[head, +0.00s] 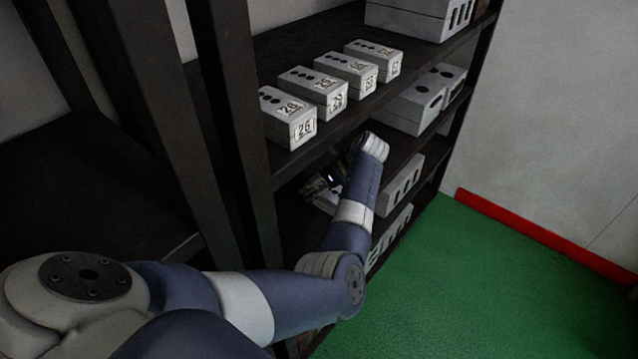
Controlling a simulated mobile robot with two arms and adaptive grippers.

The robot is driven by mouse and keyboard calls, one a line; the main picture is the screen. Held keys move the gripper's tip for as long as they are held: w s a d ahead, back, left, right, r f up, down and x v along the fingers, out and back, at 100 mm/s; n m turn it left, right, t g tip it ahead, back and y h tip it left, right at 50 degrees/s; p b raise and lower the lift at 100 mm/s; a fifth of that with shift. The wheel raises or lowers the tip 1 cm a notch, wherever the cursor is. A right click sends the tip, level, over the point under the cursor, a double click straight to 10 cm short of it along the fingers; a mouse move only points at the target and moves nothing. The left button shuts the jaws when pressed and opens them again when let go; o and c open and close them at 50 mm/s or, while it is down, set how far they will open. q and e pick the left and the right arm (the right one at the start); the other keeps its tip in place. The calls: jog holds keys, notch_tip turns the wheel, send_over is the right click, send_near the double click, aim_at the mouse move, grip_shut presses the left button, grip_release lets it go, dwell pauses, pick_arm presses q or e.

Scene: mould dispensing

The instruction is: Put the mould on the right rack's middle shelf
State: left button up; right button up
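The dark rack (232,95) fills the middle of the head view. My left arm comes in from the lower left and bends up to the rack. My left gripper (333,178) is inside the rack, below the shelf of numbered moulds, partly hidden by my wrist and in shadow. A pale grey mould (325,199) shows only in part just below the gripper. I cannot tell whether the fingers are shut on it or whether it rests on the shelf. My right gripper is not in view.
Several numbered moulds (313,92) stand in a row on the upper shelf (335,128), with a large mould (418,20) farther along. Other large moulds (408,113) sit on lower shelves. A second dark rack (75,190) stands left. Green floor (480,290) at right is clear.

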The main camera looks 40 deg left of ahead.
pick_arm(q)
jog(key=v, duration=0.7)
jog(key=shift+d+r, duration=0.15)
jog(key=shift+r, duration=0.05)
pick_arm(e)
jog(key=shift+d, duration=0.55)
